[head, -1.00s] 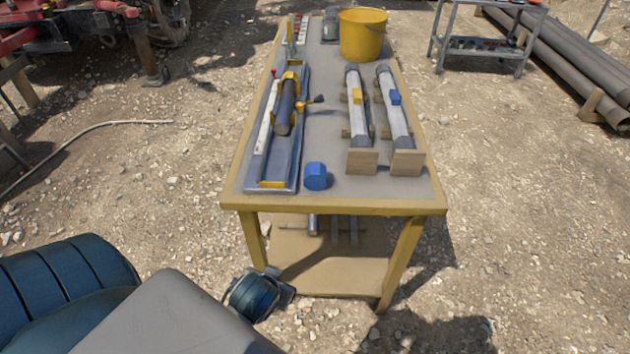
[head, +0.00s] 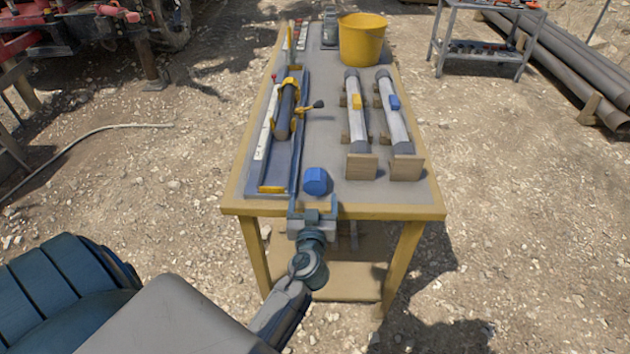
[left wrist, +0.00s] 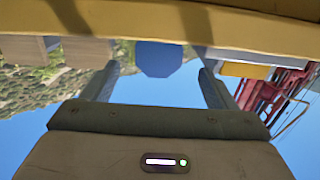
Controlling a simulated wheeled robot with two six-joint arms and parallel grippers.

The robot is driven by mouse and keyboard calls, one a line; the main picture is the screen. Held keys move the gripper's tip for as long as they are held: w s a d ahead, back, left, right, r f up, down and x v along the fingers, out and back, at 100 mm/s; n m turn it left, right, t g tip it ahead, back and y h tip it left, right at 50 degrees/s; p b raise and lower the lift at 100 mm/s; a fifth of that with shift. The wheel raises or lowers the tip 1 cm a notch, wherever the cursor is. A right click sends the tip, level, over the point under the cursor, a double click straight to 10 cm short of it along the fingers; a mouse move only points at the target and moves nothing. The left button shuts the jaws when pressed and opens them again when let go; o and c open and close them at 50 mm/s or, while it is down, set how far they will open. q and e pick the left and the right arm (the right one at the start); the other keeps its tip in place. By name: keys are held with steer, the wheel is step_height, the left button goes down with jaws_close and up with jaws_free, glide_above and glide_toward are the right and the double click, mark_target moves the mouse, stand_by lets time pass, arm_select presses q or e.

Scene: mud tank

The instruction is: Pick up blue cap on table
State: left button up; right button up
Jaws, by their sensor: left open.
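The blue cap (head: 315,181) sits on the table (head: 380,207) near its front edge, just right of the blue tray. My left gripper (head: 313,209) is at the table's front edge, just short of the cap, with its fingers pointing toward it. The fingers are apart and nothing is between them. In the left wrist view the picture looks upside down; the cap (left wrist: 158,58) shows ahead, centred beyond the gap between the two fingers (left wrist: 155,85). My right gripper is not in view.
A blue tray (head: 266,176) holding a dark tool lies left of the cap. Two clear tubes (head: 363,125) (head: 393,120) on wooden stands lie to the right. A yellow bucket (head: 362,40) stands at the back. The tabletop right of the cap is partly free.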

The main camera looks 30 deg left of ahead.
mark_target(315, 186)
arm_select(q)
steer(key=x, duration=0.3)
steer(key=shift+p, duration=0.3)
steer(key=shift+w+a+r+p, duration=0.15)
steer(key=shift+w+r+p, duration=0.1)
steer(key=shift+p, duration=0.1)
steer(key=p+x, duration=0.2)
steer(key=x, duration=0.1)
steer(key=shift+w+r, duration=0.1)
steer(key=shift+w, duration=0.15)
steer(key=shift+w+a+f, duration=0.2)
steer(key=shift+w+a, duration=0.15)
steer(key=shift+w, duration=0.1)
steer(key=shift+s, duration=0.1)
steer(key=c, duration=1)
steer(key=shift+c, duration=0.3)
